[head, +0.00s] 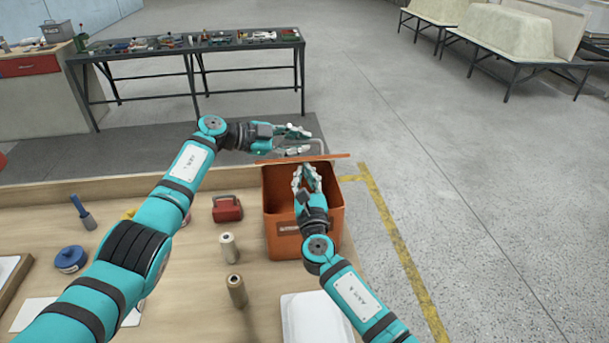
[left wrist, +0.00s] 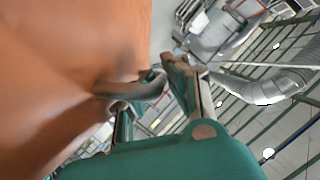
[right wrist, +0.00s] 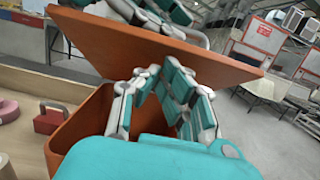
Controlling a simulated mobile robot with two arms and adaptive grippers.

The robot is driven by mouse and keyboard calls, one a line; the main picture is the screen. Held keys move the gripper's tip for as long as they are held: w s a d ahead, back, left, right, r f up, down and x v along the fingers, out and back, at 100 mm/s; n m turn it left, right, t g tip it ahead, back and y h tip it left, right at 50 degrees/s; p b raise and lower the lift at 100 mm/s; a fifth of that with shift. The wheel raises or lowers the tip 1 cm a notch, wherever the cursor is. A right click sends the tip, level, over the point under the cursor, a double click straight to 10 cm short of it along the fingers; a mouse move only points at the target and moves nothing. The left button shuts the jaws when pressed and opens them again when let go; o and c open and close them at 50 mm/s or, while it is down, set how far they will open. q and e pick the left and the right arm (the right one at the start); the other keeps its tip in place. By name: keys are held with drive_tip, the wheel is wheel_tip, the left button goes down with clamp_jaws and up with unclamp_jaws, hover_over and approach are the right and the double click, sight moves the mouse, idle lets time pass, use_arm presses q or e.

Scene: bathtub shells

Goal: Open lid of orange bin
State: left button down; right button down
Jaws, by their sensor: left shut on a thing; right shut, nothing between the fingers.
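The orange bin (head: 285,240) stands on the wooden table near its right edge, and its front wall also shows in the right wrist view (right wrist: 80,130). Its lid (head: 335,156) is raised and appears nearly edge-on at the back of the opening. The lid is a broad tilted panel in the right wrist view (right wrist: 150,45) and fills the left of the left wrist view (left wrist: 70,60). My left gripper (head: 308,140) is behind the lid, shut on the lid's grey handle (left wrist: 130,90). My right gripper (head: 305,172) is shut and empty at the bin's opening, below the lid.
A red box (head: 227,210), two spools (head: 229,249) (head: 237,291), a blue roll (head: 70,259) and a white tray (head: 315,320) lie on the table. A black bench (head: 190,50) stands behind.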

use_arm(q)
drive_tip(key=shift+w+f, duration=0.1)
drive_tip(key=shift+f, duration=0.05)
use_arm(e)
drive_tip(key=shift+w+r, duration=0.35)
drive_tip(key=shift+r, duration=0.3)
